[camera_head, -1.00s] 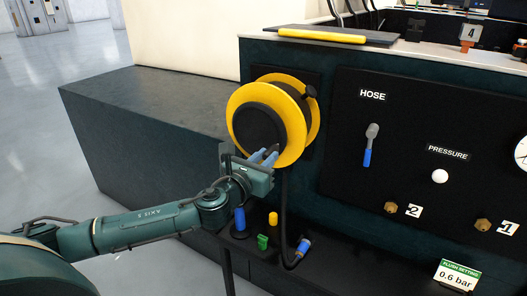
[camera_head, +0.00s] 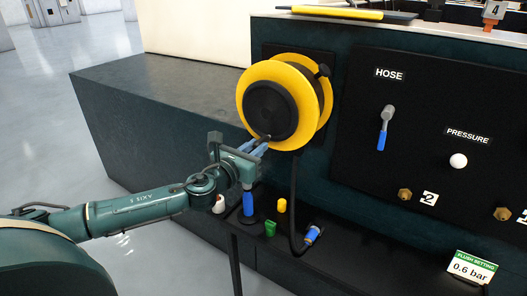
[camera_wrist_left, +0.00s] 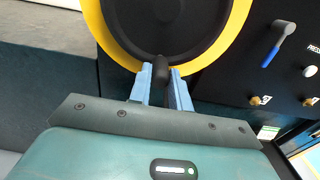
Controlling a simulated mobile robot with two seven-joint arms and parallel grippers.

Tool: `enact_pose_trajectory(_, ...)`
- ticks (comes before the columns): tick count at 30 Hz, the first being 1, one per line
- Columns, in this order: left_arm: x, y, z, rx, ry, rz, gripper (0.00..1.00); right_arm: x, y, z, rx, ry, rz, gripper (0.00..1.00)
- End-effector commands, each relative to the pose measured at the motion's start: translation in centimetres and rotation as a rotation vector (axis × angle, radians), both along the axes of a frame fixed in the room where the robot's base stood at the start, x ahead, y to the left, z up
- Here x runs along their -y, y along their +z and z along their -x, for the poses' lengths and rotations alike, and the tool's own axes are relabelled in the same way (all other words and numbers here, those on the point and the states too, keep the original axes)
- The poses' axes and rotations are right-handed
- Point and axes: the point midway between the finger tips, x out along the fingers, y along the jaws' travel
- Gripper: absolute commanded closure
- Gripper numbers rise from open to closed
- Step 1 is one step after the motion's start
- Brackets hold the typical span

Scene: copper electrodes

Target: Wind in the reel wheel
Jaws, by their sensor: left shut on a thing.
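The reel wheel (camera_head: 284,101) is a yellow-rimmed drum with a black hub, mounted on the dark panel. It also shows in the left wrist view (camera_wrist_left: 124,50). My left gripper (camera_head: 259,143) is at the lower left of the reel in the head view. Its blue fingers are shut on a small black crank knob (camera_wrist_left: 161,67) at the bottom of the wheel's face. A black hose (camera_head: 293,195) hangs down from the reel to a blue-ended nozzle (camera_head: 312,234) on the shelf. My right gripper is not in view.
A panel at the right carries a blue-handled hose lever (camera_head: 385,128), a white pressure knob (camera_head: 458,160) and brass fittings. Small blue, green and yellow parts stand on the shelf (camera_head: 345,252) below. A low dark block (camera_head: 165,110) stands to the left.

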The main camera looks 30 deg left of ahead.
Motion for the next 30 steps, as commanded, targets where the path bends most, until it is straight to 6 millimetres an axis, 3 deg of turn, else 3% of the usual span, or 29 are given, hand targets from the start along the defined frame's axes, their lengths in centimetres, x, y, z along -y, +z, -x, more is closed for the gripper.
enact_pose_trajectory(1,-0.6,-0.3,0.0,-0.005,0.003,-0.003,0.99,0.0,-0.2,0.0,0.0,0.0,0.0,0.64)
enact_pose_trajectory(2,-0.7,-0.3,0.0,-0.005,0.002,-0.002,0.8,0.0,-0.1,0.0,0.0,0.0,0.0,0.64)
enact_pose_trajectory(10,-0.5,-0.1,0.0,-0.002,0.001,-0.001,0.59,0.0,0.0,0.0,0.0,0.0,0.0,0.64)
enact_pose_trajectory(19,-0.5,-0.1,0.4,-0.002,0.001,-0.002,0.59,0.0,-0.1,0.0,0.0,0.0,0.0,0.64)
enact_pose_trajectory(30,-0.8,-0.2,4.1,-0.003,-0.001,-0.003,0.59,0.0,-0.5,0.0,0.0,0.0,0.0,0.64)
